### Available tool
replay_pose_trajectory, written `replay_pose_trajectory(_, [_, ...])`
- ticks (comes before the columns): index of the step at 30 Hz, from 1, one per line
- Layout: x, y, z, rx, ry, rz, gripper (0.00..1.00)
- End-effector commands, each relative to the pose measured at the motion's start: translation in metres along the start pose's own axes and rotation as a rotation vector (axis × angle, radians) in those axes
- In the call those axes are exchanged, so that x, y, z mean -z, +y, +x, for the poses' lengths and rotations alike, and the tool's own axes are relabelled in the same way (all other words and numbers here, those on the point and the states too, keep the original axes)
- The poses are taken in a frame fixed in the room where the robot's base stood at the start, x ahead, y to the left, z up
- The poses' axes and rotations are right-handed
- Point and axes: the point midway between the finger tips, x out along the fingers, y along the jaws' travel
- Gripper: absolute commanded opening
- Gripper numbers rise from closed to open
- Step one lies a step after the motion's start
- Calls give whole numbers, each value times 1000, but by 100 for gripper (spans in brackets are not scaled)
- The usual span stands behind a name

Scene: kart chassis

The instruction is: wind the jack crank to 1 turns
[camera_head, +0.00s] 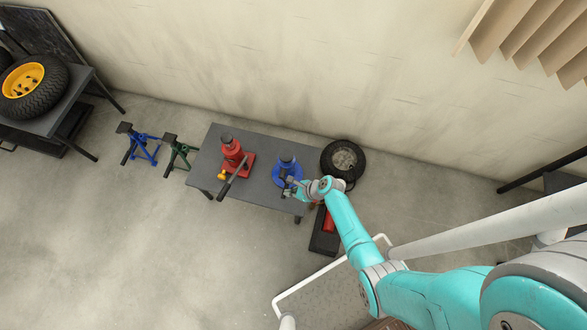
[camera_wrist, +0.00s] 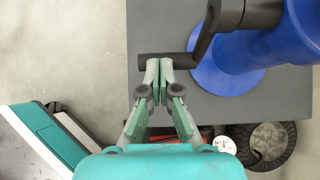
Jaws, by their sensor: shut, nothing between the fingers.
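The blue jack (camera_head: 288,165) stands on a dark grey table near its right end. In the wrist view the jack (camera_wrist: 235,65) fills the upper right, with a black crank arm (camera_wrist: 207,32) running down from its hub to a black crank handle (camera_wrist: 183,66) that lies crosswise. My gripper (camera_wrist: 158,66) is shut, its fingertips together and overlapping the handle in the picture, with nothing held between them. I cannot tell whether the tips touch the handle. In the head view my gripper (camera_head: 290,190) is at the near side of the blue jack and partly hides the crank.
A red jack (camera_head: 234,153) with a lever stands left of the blue one on the table (camera_head: 262,191). A loose tyre (camera_head: 343,160) is at the table's right end. Blue (camera_head: 140,145) and green (camera_head: 177,155) stands are on the floor at left. Open floor lies in front.

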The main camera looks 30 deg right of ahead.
Motion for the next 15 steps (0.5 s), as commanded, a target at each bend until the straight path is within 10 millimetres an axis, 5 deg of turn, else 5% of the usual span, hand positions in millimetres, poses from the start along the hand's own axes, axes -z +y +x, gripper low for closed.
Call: replay_pose_trajectory(15, [-3, 0, 14, -2, 5, -4, 0])
